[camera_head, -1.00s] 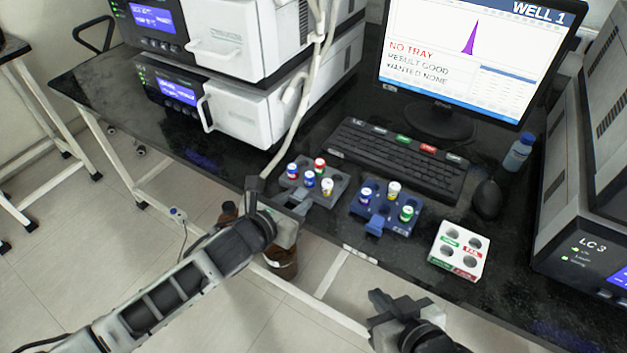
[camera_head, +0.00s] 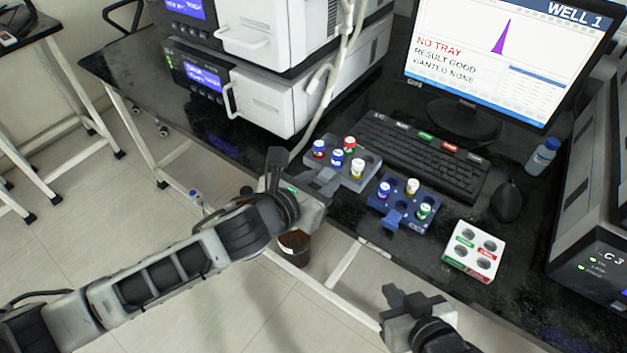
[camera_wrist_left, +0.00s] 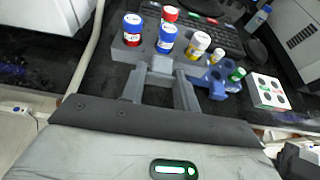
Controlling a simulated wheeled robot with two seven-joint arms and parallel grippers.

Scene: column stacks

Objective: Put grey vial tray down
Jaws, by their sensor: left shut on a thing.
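The grey vial tray (camera_head: 371,164) holds several capped vials: blue, red and yellow. My left gripper (camera_head: 322,181) is shut on the near-left side of the tray. In the left wrist view the two fingers (camera_wrist_left: 160,82) meet the grey tray (camera_wrist_left: 146,53), which looks roughly level. The tray is over the black bench beside the keyboard's left front corner. I cannot tell whether its underside touches the bench. My right gripper (camera_head: 405,300) hangs in front of the bench edge, away from the trays; its jaw opening is unclear.
A blue tray (camera_head: 376,208) with three vials sits right of the grey tray. A white rack (camera_head: 461,262) with open holes is further right. The keyboard (camera_head: 420,158), mouse (camera_head: 507,200) and monitor (camera_head: 500,55) stand behind. White instruments (camera_head: 270,95) stand at the left.

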